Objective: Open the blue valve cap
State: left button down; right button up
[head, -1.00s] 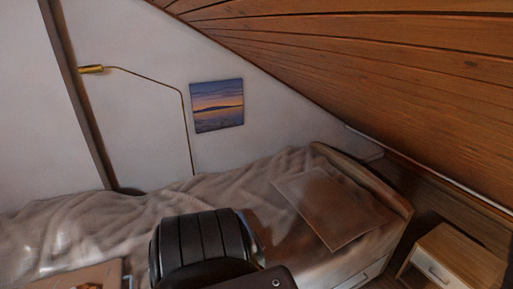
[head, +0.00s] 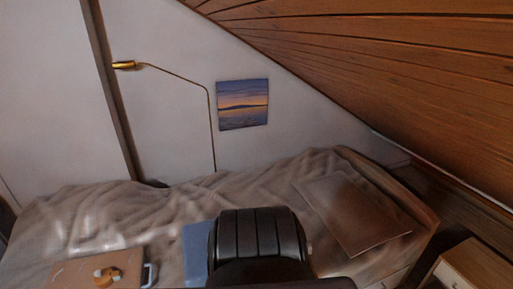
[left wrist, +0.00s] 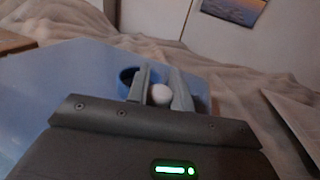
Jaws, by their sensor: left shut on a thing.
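In the left wrist view my left gripper (left wrist: 161,90) is shut on a small white round thing (left wrist: 160,96) between its fingers. A blue ring-shaped piece, which may be the valve cap (left wrist: 126,74), shows beside and behind the left finger and is partly hidden by it. Both are at a light blue panel (left wrist: 65,85). The same light blue panel (head: 197,252) shows in the head view, mostly hidden behind a black arm part of mine. The cap and the left fingertips are hidden in the head view. My right gripper is not in view.
A brown board (head: 72,272) with an orange ring (head: 106,275) is at left. A small bedside table (head: 470,265) stands at right under the sloped wooden ceiling (head: 380,60).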

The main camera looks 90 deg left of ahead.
pick_arm(q)
jog(key=c, duration=1.3)
grip_release()
jog(key=shift+o, duration=0.2)
jog(key=p+v, duration=0.1)
jog(key=v, duration=0.9)
jog(key=shift+w+d, duration=0.2)
jog(key=shift+d, duration=0.15)
